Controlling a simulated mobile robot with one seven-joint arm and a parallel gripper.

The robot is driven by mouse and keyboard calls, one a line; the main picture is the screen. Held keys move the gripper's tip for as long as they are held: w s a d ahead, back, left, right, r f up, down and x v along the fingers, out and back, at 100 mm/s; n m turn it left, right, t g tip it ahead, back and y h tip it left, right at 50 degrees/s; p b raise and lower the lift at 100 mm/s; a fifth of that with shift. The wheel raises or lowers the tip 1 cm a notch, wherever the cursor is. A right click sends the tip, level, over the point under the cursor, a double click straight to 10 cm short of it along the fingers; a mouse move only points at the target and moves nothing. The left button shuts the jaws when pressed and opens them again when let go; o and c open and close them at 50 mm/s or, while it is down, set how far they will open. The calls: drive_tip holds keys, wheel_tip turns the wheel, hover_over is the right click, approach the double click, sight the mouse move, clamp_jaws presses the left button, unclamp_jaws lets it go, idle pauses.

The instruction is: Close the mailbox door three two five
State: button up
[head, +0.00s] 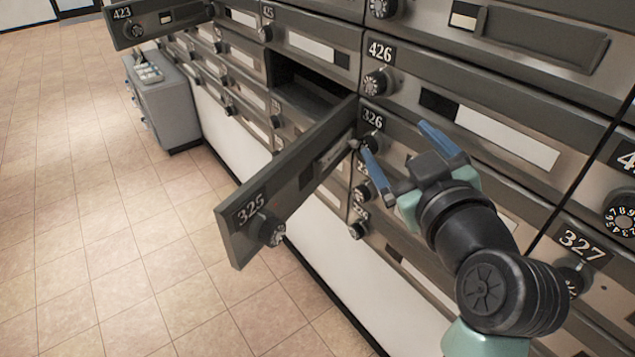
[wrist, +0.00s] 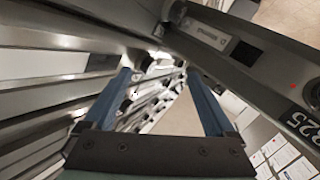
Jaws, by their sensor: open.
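The mailbox door 325 (head: 290,190) stands wide open, swung out from the wall of mailboxes, with its number plate and dial at its free end. It also shows in the wrist view (wrist: 245,58), running along the upper right with its number at the right edge. Its open compartment (head: 300,90) is dark inside. My gripper (head: 402,150) is open and empty, with two blue fingers apart. It is to the right of the door near the hinge end, in front of door 326 (head: 400,140). I cannot tell whether a finger touches the door.
Door 423 (head: 160,20) also stands open at the far upper left. Closed doors 426 (head: 480,110) and 327 (head: 590,260) are around my arm. A grey cabinet (head: 165,105) stands on the floor at the left. The tiled floor (head: 90,230) left of door 325 is clear.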

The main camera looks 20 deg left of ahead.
drive_tip(key=s+f+n+g+y+p, duration=0.3)
drive_tip(key=f+n+g+y, duration=0.15)
drive_tip(key=f, duration=0.35)
drive_tip(key=n+g+y+p, duration=0.4)
drive_tip(key=n+g+y, duration=0.2)
drive_tip(key=n, duration=0.2)
approach(279, 236)
drive_tip(key=shift+m, duration=0.25)
drive_tip(key=x, duration=0.9)
drive_tip(key=shift+w+a, duration=0.1)
drive_tip(key=shift+a, duration=0.25)
clamp_jaws()
